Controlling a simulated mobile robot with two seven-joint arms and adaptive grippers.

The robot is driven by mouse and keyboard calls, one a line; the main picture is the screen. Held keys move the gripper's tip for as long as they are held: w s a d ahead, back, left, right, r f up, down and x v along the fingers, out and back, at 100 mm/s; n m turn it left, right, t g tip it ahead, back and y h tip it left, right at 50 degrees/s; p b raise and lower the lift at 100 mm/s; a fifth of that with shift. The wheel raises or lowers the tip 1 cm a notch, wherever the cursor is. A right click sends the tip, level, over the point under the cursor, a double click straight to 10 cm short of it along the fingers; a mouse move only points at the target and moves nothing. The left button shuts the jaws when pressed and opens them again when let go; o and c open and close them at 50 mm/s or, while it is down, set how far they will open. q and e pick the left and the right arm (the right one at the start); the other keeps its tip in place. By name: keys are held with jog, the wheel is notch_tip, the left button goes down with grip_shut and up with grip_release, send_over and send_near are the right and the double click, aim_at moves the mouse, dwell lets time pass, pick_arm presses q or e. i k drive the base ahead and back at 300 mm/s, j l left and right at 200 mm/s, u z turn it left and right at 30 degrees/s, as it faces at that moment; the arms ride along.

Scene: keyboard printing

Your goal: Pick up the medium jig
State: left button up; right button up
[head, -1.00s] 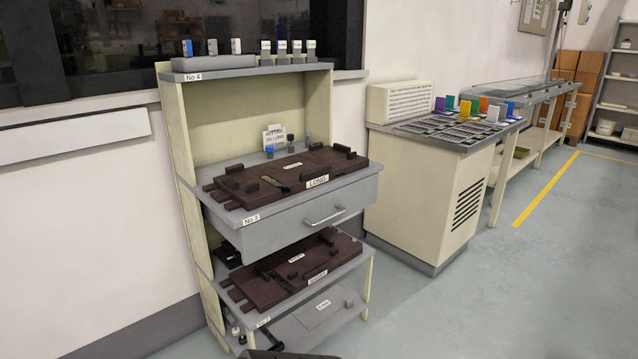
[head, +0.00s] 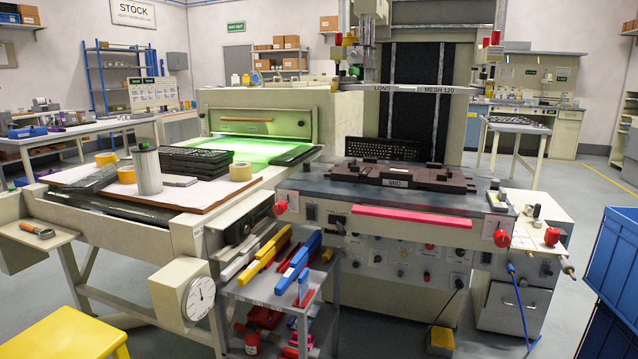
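The medium jig (head: 420,178) is a dark brown flat plate with raised blocks and a label that reads "MID". It lies flat on the grey bed (head: 318,187) of the printing machine, right of the middle of the head view. A black keyboard (head: 383,149) stands behind it, below the frame marked "LONG" and "MESH 120". Neither of my grippers shows in the head view.
A pink bar (head: 412,216) runs along the machine's front edge, with red knobs at both ends. Left is a bench with tape rolls (head: 240,172) and a black stack (head: 197,160). A small cart (head: 275,285) holds coloured squeegees. Blue crates (head: 612,265) stand at the right.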

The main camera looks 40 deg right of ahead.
aim_at(429, 177)
jog(key=z, duration=1.75)
